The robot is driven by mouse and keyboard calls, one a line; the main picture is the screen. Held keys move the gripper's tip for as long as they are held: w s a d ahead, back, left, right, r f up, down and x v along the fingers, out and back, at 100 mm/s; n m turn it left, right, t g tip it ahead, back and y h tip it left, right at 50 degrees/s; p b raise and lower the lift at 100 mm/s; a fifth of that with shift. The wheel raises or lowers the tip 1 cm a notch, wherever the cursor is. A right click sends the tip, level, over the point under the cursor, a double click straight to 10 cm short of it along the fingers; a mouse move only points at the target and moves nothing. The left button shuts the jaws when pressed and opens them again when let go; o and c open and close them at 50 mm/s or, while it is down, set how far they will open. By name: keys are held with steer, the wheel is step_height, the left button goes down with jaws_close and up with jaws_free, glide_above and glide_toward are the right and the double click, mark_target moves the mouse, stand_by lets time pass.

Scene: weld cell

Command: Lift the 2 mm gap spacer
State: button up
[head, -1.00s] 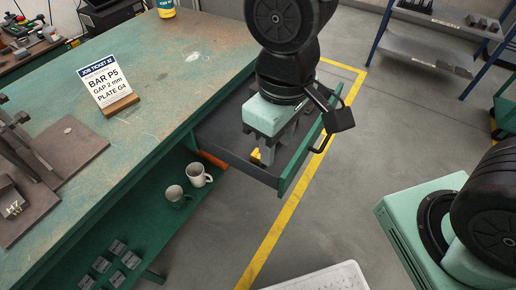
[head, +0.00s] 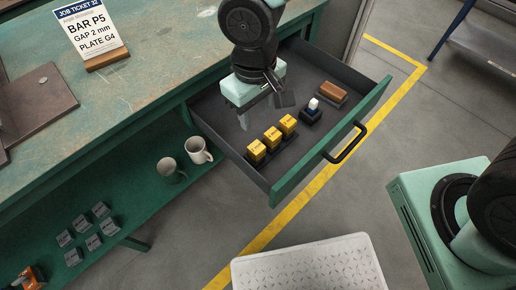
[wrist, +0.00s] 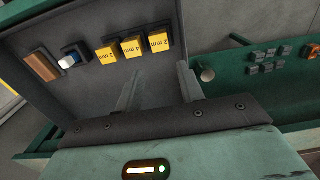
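The 2 mm gap spacer is a yellow block (wrist: 158,42) marked "2 mm", at the right end of a row of three in the wrist view. In the head view it is the nearest yellow block (head: 257,150), in a dark holder in the open drawer (head: 227,148). Beside it stand the 4 mm block (wrist: 132,47) and a third yellow block (wrist: 107,54), its marking hard to read. My gripper (wrist: 159,72) is open and empty, over the drawer on the bench side of the row. It also shows in the head view (head: 259,110), apart from the spacers.
A blue-and-white item (head: 312,108) and a brown block (head: 333,92) sit farther along the drawer. The drawer front with its handle (head: 346,143) stands out from the bench. Two mugs (head: 198,150) (head: 171,169) stand on the lower shelf. A job ticket (head: 91,32) reads "GAP 2 mm".

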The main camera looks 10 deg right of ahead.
mark_target(257, 147)
step_height(257, 147, down, 14)
steer(key=b, duration=0.3)
steer(key=shift+s+d, duration=0.1)
steer(key=shift+r, duration=0.1)
steer(key=c, duration=0.6)
